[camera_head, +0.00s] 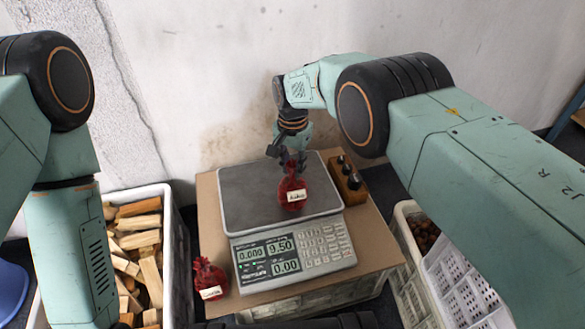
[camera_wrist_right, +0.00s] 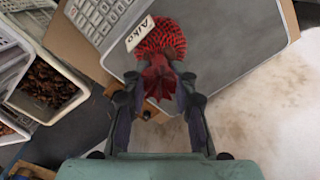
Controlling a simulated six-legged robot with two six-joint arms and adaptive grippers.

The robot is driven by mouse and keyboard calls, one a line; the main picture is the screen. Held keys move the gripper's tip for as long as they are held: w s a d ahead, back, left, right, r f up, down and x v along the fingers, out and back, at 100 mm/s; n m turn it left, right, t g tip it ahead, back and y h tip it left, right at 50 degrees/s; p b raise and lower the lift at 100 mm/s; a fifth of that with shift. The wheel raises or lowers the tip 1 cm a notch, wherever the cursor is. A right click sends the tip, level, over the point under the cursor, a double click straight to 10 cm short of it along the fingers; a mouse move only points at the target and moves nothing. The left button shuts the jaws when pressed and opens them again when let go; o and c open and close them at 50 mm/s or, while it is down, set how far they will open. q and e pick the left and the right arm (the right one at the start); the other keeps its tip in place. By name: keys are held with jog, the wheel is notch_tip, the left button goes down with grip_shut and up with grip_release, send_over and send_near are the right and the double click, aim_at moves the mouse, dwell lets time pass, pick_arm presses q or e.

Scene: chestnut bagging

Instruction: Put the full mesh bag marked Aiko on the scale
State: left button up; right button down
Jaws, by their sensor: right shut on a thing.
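The red mesh bag marked Aiko (camera_head: 292,194) is full and hangs upright at the scale's plate (camera_head: 245,198). Its white name tag reads Aiko in the right wrist view (camera_wrist_right: 139,34). My right gripper (camera_head: 291,163) is shut on the gathered neck of this bag, seen also in the right wrist view (camera_wrist_right: 164,78). The bag's underside is over the plate; I cannot tell whether it touches. The scale's display (camera_head: 268,253) shows 0.000, 9.50 and 0.00. My left arm comes in at the left, but its gripper is out of view.
A second red mesh bag (camera_head: 208,279) with a white tag stands left of the scale on the cardboard top (camera_head: 210,228). A wooden block with dark weights (camera_head: 347,181) stands right of the plate. A white crate of firewood (camera_head: 177,262) is at left, crates with chestnuts (camera_head: 405,209) at right.

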jog(key=shift+r, duration=0.15)
jog(key=c, duration=1.5)
grip_release()
jog(key=shift+f, duration=0.25)
jog(key=shift+c, duration=0.2)
jog(key=o, duration=0.5)
jog(key=shift+r, duration=0.1)
jog(key=shift+r, duration=0.15)
notch_tip(320, 180, up, 12)
jog(key=p, duration=0.4)
